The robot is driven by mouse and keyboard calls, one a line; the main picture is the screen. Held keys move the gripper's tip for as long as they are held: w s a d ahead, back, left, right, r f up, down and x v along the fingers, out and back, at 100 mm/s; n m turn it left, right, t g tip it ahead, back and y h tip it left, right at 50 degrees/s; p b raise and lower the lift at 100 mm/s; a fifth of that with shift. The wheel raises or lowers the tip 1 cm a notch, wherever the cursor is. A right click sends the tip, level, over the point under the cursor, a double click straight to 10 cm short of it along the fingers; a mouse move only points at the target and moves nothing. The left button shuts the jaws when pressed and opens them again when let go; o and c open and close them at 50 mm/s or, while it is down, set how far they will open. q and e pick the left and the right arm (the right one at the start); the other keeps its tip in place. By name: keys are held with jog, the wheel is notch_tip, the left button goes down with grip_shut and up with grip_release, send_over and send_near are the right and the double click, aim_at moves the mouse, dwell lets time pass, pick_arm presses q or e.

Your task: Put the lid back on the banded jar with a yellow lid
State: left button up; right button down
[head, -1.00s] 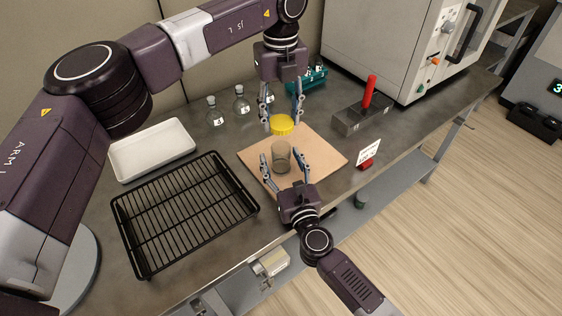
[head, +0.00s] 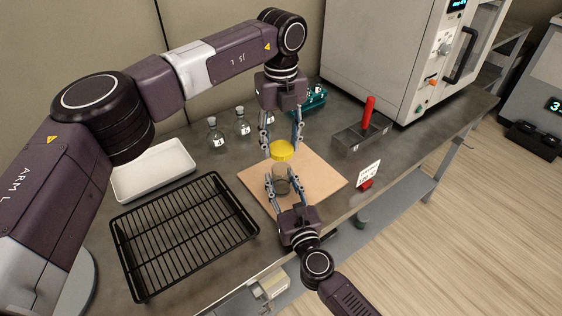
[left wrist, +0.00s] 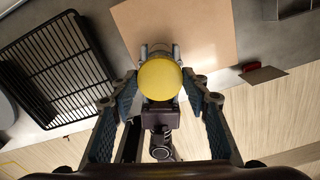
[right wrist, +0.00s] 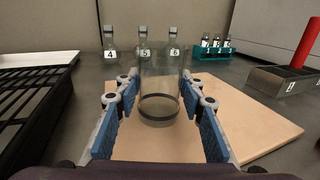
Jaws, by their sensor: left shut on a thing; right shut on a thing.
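The yellow lid (head: 282,150) is between the fingers of my left gripper (head: 282,152), which is shut on it. It also shows in the left wrist view (left wrist: 160,78), covering most of the jar beneath. The clear jar (head: 281,184) stands upright and open on the tan board (head: 320,178). In the right wrist view the jar (right wrist: 159,75) shows a dark band low on its wall. My right gripper (head: 283,179) is shut on the jar from the front. The lid is above the jar and apart from it.
A black wire rack (head: 185,235) and a white tray (head: 152,170) lie to the left. Numbered bottles (head: 243,122) and a teal vial rack (head: 312,98) stand behind.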

aim_at(281, 180)
pick_arm(q)
jog(key=shift+f, duration=1.85)
jog(key=shift+f, duration=0.9)
jog(key=shift+f, duration=0.6)
